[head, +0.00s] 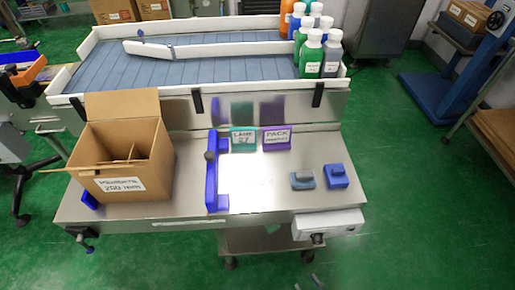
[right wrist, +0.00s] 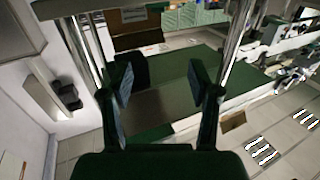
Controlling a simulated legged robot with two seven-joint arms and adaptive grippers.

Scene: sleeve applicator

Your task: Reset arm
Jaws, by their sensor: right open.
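My right gripper (head: 307,283) shows only as small fingertips at the bottom edge of the head view, in front of the steel workbench (head: 270,190) and apart from it. In the right wrist view my right gripper (right wrist: 160,85) is open, its two dark fingers spread with nothing between them. The rest of my right arm is hidden below the head view. My left gripper is not in view.
An open cardboard box (head: 120,160) stands on the bench's left. A blue fixture (head: 212,175), two small signs and two blue-grey blocks (head: 337,177) stand right of it. Behind, a conveyor (head: 190,68) holds several bottles (head: 311,55).

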